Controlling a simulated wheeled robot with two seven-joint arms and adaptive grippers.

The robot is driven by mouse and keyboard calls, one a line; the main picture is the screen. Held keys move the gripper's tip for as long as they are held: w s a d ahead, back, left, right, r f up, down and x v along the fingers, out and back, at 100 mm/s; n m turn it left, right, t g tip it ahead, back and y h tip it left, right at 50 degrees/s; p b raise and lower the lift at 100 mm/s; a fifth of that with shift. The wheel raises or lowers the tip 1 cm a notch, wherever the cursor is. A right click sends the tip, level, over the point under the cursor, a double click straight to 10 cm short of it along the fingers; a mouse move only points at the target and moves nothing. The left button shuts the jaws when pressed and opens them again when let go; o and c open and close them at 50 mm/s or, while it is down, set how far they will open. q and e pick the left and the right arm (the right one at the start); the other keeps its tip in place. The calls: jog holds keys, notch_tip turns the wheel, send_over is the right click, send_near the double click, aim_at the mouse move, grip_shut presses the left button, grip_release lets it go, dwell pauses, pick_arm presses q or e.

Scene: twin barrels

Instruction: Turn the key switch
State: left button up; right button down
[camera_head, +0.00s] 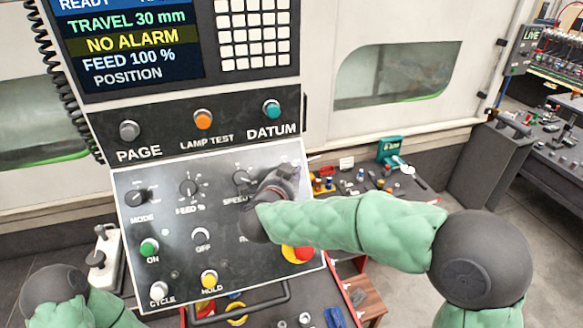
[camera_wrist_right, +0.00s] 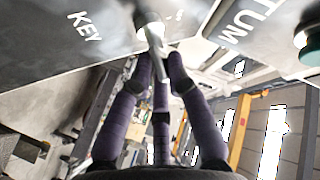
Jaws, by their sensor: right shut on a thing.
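The key switch (camera_wrist_right: 150,32) is on the grey control panel, beside the printed word KEY in the right wrist view. A flat metal key (camera_wrist_right: 160,66) stands out from it. My right gripper (camera_wrist_right: 161,58) has its purple fingers closed around the key. In the head view my right gripper (camera_head: 283,178) is at the upper right of the control panel (camera_head: 180,240), and its wrist and arm hide the key switch there. My left arm shows only at the bottom left, and its gripper is outside the frame.
A red emergency button (camera_head: 297,254) sits just below my right wrist. MODE, FEED and SPEED knobs and the ON, OFF, CYCLE and HOLD buttons are to the left. The DATUM button (camera_head: 271,109) is above. A tray of small parts (camera_head: 370,180) lies behind my right arm.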

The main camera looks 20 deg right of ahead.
jog(key=shift+w+d+r+m, duration=0.1)
jog(key=shift+r+m, duration=0.3)
jog(key=shift+r, duration=0.15)
jog(key=c, duration=1.2)
grip_release()
jog(key=shift+c, duration=0.2)
jog(key=shift+f, duration=0.2)
jog(key=shift+f, duration=0.1)
jog(key=v, duration=1.2)
jog(key=shift+a, duration=0.2)
jog(key=shift+w, duration=0.1)
